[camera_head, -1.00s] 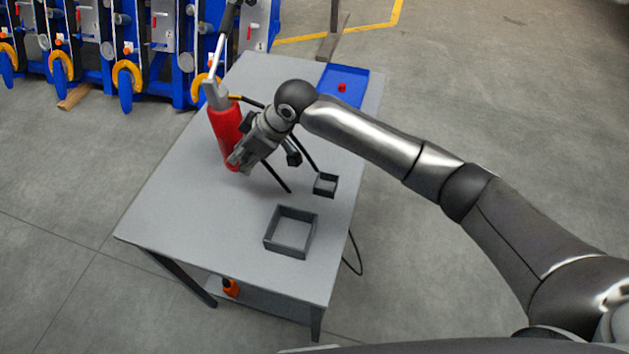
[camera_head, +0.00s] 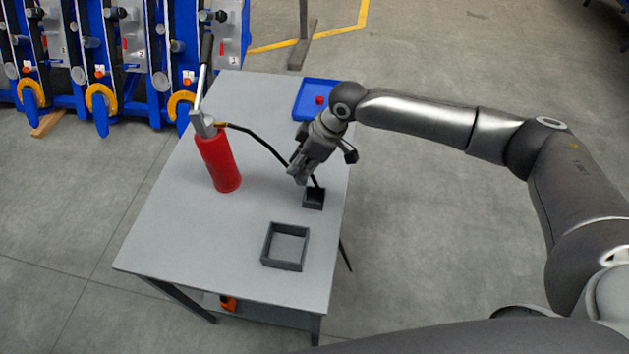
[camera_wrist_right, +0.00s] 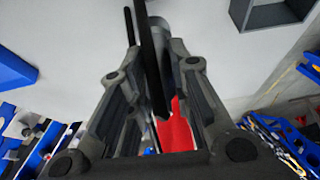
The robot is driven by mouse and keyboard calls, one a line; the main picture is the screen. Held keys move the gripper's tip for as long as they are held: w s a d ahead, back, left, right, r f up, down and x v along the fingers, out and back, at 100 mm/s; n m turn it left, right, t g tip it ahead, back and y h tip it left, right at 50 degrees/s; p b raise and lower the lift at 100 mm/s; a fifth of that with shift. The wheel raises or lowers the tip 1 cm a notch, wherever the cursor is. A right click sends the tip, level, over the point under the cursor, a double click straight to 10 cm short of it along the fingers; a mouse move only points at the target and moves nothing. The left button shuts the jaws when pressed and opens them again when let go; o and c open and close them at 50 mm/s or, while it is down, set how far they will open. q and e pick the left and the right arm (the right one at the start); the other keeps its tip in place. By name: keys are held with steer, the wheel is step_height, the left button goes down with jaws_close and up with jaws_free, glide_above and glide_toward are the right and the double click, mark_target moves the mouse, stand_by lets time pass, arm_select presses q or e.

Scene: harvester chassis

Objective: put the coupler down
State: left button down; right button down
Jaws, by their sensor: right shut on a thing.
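My right gripper (camera_head: 298,175) is over the table, just up and left of the small dark square tray (camera_head: 314,204). It is shut on the coupler, which the fingers mostly hide in the head view. In the right wrist view a grey round part, seemingly the coupler (camera_wrist_right: 159,30), shows between the fingertips (camera_wrist_right: 155,65), with the black hose (camera_wrist_right: 149,55) running alongside. The hose also shows in the head view (camera_head: 262,143), leading from the red hand pump (camera_head: 220,165) toward the gripper. My left gripper is not in view.
A larger open grey tray (camera_head: 285,264) lies nearer on the grey table (camera_head: 200,245). A blue tray (camera_head: 311,110) with a red piece (camera_head: 320,100) is at the far right corner. The table's front left is clear. Blue racks (camera_head: 150,85) stand behind.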

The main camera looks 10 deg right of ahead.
steer(key=shift+s+d+f+p, duration=0.2)
steer(key=shift+s+d+f, duration=0.2)
steer(key=shift+f, duration=0.85)
steer(key=shift+s+d+f+p, duration=0.25)
steer(key=shift+s+d+f, duration=0.15)
steer(key=shift+f, duration=0.85)
steer(key=shift+s+d+f+p, duration=0.25)
steer(key=shift+d+f, duration=0.25)
steer(key=shift+f, duration=0.75)
steer(key=c, duration=1.3)
jaws_free()
steer(key=shift+r, duration=0.1)
steer(key=b+v, duration=0.1)
steer(key=v, duration=1.1)
steer(key=shift+s+a, duration=0.1)
